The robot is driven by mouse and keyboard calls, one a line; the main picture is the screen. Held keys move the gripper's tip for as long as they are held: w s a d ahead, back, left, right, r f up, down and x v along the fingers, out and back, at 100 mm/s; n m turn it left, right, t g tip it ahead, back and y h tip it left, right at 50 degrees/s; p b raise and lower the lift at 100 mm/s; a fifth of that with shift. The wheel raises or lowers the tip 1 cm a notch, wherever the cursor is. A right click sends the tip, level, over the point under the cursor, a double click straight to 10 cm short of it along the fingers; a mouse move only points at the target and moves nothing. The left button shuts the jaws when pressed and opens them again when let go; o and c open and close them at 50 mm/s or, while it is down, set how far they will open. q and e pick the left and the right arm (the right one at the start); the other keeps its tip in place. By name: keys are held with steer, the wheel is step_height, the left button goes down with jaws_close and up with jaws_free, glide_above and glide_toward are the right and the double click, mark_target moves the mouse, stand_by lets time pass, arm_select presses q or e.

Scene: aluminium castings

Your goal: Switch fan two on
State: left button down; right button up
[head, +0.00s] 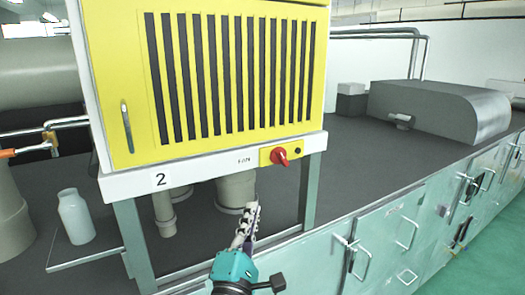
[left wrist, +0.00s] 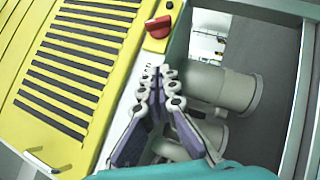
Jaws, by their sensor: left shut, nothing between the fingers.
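The yellow fan housing (head: 237,70) with dark slats carries a plate with the number 2 (head: 161,180) at its lower left. Its red rotary switch (head: 281,157) sits on a small yellow panel at the lower right, beside a small black button (head: 298,150). My left gripper (head: 254,208) is below and left of the switch, apart from it, shut and empty. In the left wrist view the closed fingertips (left wrist: 161,72) point up toward the red switch (left wrist: 159,27), with a gap between. The switch's exact dial position cannot be read. My right gripper is not in view.
Grey pipes (head: 237,192) stand under the housing, between its green-grey legs (head: 312,190). A white bottle (head: 76,217) stands on a shelf at left. Teal cabinets with handles (head: 380,245) run along the front. The dark counter (head: 365,155) at right is mostly clear, with a grey rounded casing (head: 440,108) behind.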

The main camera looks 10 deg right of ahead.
arm_select(q)
steer(key=shift+r+n, duration=0.3)
steer(key=p, duration=0.2)
glide_toward(275, 154)
steer(key=w+a, duration=0.1)
steer(key=w, duration=0.3)
steer(key=shift+w+d+r+p, duration=0.2)
steer(key=shift+d+r+p, duration=0.2)
steer(key=shift+d, duration=0.2)
steer(key=shift+w+d+r+p, duration=0.25)
steer(key=shift+d+r, duration=0.1)
steer(key=shift+d, duration=0.2)
steer(key=shift+d+r, duration=0.2)
steer(key=shift+d, duration=0.2)
steer(key=shift+w, duration=0.1)
